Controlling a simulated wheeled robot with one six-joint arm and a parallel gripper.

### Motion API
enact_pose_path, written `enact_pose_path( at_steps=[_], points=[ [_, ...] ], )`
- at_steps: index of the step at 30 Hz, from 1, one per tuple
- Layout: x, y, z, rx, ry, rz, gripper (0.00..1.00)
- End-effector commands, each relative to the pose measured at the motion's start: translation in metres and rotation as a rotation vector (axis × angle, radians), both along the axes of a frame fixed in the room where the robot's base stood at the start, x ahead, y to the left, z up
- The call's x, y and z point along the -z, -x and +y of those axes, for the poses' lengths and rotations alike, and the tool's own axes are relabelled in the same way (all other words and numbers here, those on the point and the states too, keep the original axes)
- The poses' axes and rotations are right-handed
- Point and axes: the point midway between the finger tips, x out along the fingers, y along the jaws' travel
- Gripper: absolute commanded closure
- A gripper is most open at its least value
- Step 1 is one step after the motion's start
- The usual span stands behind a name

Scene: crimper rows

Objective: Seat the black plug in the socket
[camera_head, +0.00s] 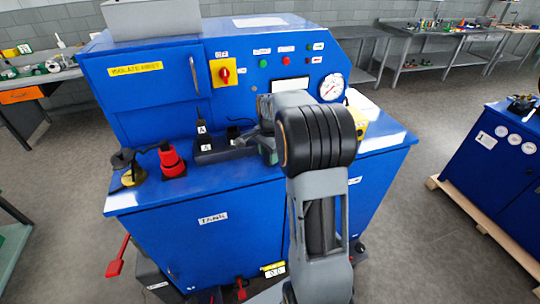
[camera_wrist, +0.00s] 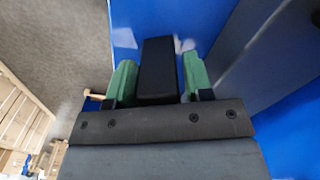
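My gripper (camera_wrist: 159,80) has green finger pads. In the wrist view a black block, which looks like the black plug (camera_wrist: 158,70), sits between the pads, which lie close along both its sides. In the head view my gripper (camera_head: 264,144) is at the bench top, largely hidden behind my dark wrist. Left of it lies a low black socket block (camera_head: 222,154) with a white "A" label. A black upright piece (camera_head: 202,130), also marked "A", stands at its left end. Whether the held plug touches the socket block is hidden.
A red plug (camera_head: 172,162) with a black cable stands on the bench's left. A yellow-and-black piece (camera_head: 133,177) is beside it. The blue panel (camera_head: 130,95) rises behind, with a yellow switch (camera_head: 223,72) and a gauge (camera_head: 331,87). The bench front between red plug and socket block is clear.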

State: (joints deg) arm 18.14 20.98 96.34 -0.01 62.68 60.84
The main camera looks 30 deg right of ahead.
Motion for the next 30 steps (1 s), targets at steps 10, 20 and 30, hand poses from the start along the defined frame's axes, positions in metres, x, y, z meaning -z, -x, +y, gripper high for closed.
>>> enact_pose_path(
  at_steps=[10, 20, 30],
  points=[
    [0.000, 0.000, 0.000, 0.000, 0.000, 0.000, 0.87],
    [-0.002, 0.000, 0.000, 0.000, 0.001, -0.001, 0.95],
    [-0.038, 0.005, 0.001, 0.000, 0.002, -0.005, 0.95]
  ],
)
